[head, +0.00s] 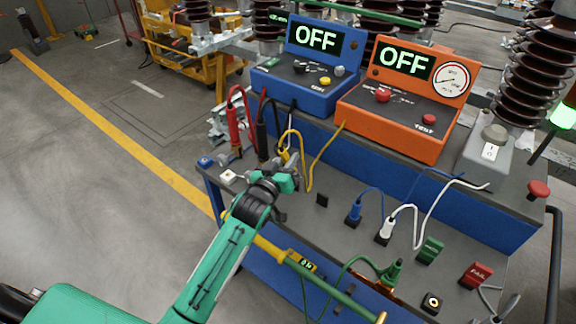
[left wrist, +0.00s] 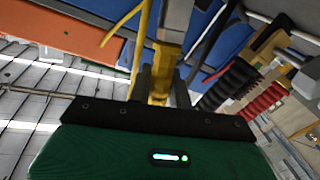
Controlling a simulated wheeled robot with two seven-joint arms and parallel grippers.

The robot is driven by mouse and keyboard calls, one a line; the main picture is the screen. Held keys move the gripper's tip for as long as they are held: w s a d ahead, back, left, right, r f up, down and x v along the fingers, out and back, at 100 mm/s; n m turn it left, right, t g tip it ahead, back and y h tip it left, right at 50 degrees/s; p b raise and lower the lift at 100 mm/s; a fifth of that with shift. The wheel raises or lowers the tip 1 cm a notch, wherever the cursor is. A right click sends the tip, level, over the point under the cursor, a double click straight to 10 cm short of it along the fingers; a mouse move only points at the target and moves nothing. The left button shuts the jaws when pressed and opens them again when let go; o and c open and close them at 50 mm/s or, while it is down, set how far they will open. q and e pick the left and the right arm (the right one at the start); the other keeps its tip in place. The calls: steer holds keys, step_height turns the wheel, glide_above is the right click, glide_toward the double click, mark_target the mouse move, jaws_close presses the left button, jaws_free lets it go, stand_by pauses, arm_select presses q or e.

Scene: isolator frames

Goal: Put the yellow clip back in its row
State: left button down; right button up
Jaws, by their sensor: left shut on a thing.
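My left gripper (head: 287,172) is over the near left part of the bench. It is shut on the yellow clip (head: 283,156), whose yellow cable loops up toward the test boxes. In the left wrist view the yellow clip (left wrist: 166,62) stands between the two dark fingers. The red clip (head: 234,125) and the black clip (head: 262,140) stand side by side just left of the gripper. They also show at the right of the left wrist view, the black clip (left wrist: 232,88) and the red clip (left wrist: 262,103). The gripper partly hides the yellow clip. My right gripper is out of view.
The blue box (head: 300,92) and orange box (head: 395,125) both read OFF. Blue plug (head: 354,211), white plug (head: 385,230) and green plug (head: 392,272) stand on the bench with trailing cables. A yellow pole (head: 268,250) crosses the front. A red button (head: 539,188) is far right.

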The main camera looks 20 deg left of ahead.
arm_select(q)
step_height(320, 180, up, 18)
stand_by(0.4)
